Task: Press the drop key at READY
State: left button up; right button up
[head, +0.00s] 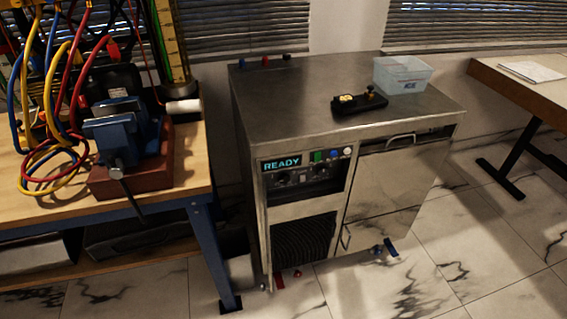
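A steel cabinet (300,100) stands in the middle of the head view. A lit display (282,163) on its front reads READY in cyan letters. Beside the display are a green button (318,156), a blue button (333,154) and a white button (347,150). A small black key-like device (359,103) with a knob and brass-coloured parts lies on the cabinet top. I cannot tell for certain which of these is the drop key. Neither of my grippers is in view.
A pale translucent tub (402,75) stands behind the black device. A wooden bench (190,185) at left carries a blue vise (120,135) and coloured cables. A table (520,85) with papers is at right. The cabinet top's left and front are clear.

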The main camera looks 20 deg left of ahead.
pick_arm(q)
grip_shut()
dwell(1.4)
